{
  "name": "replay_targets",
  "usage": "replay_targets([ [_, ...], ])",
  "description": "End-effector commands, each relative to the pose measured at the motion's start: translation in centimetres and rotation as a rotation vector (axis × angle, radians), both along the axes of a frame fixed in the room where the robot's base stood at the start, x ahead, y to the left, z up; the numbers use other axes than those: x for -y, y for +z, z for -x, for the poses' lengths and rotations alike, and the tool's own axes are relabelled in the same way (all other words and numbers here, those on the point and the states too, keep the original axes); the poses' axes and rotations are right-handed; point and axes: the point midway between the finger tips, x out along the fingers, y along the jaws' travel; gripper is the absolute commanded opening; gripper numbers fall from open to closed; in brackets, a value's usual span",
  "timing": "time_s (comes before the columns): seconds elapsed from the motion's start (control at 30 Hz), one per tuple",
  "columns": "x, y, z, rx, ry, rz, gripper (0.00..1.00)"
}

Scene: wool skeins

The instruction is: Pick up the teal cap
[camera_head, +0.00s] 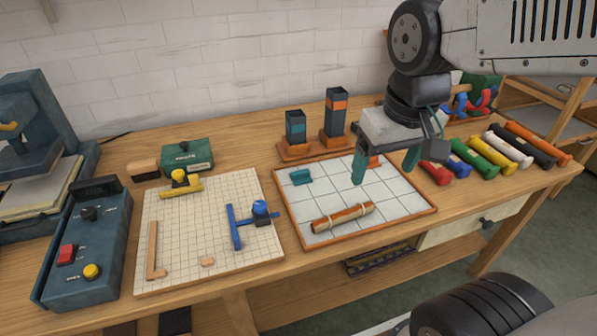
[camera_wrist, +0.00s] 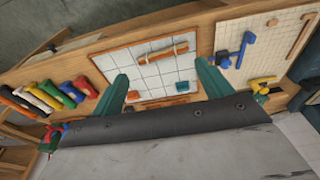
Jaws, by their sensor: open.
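The teal cap (camera_head: 301,176) is a small block lying near the far left corner of the white gridded tray (camera_head: 409,201). It also shows in the wrist view (camera_wrist: 182,86), between my fingers in the picture but beyond them. My gripper (camera_head: 385,170) is open and empty, above the far right part of the tray, to the right of the teal cap. Its two green fingers also show in the wrist view (camera_wrist: 163,84). Nothing hides the cap.
An orange cap (camera_head: 375,162) lies on the tray behind my fingers. A tied orange-brown roll (camera_head: 342,217) lies near the tray's front. Two upright holders (camera_head: 295,127) (camera_head: 336,112) stand behind. Coloured rolls (camera_head: 489,155) lie right; a gridded board (camera_head: 190,250) lies left.

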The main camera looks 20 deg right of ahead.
Motion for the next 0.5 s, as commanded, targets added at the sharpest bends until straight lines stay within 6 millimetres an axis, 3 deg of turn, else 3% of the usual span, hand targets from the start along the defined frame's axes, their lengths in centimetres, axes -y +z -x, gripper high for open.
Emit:
replay_targets([
  [0.1,-0.4,-1.8,-6.0,0.029,0.004,0.008,0.78],
  [0.3,-1.5,-6.4,-15.6,0.104,0.009,0.011,0.78],
  [0.5,-2.5,-12.4,-23.1,0.171,0.014,0.002,0.78],
])
